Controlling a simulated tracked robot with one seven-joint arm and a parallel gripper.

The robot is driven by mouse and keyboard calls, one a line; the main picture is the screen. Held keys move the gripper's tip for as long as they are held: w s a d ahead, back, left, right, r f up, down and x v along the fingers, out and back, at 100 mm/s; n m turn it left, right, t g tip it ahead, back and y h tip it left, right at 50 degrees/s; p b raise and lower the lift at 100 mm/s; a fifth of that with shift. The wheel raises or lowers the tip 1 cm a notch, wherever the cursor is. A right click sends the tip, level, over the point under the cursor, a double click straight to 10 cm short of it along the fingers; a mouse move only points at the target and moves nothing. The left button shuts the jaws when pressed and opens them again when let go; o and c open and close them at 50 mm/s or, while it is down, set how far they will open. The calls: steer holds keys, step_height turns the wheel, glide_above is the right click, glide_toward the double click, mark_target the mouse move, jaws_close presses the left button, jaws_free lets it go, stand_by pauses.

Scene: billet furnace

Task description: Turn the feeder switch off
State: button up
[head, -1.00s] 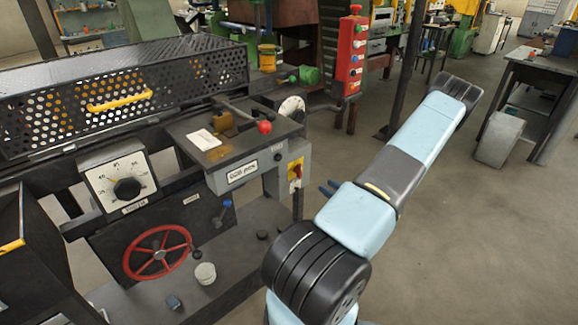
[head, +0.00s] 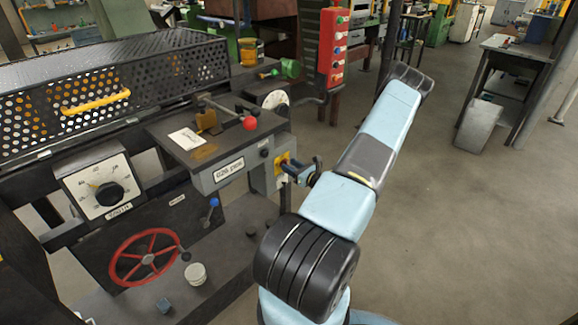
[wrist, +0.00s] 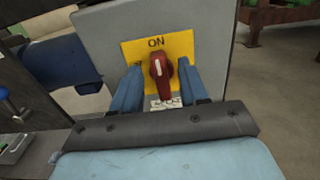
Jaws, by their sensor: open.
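The feeder switch is a red rotary handle (wrist: 161,72) on a yellow plate (wrist: 135,48) in the wrist view. The plate reads "ON" at the top, and the handle's white mark points up toward that word. Lettering below the handle is partly covered. My gripper (wrist: 158,88) is open, with one blue finger on each side of the handle; I cannot tell whether either touches it. In the head view my gripper (head: 301,171) is at the yellow plate (head: 283,166) on the grey box end, and the handle is mostly hidden there.
A red-knobbed lever (head: 250,123) stands on the bench top above. A red handwheel (head: 147,257) and a blue-tipped lever (head: 213,203) are lower left. A red button pendant (head: 332,50) hangs behind.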

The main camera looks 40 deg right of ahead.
steer(key=shift+w+a, duration=0.1)
steer(key=shift+w, duration=0.7)
jaws_close()
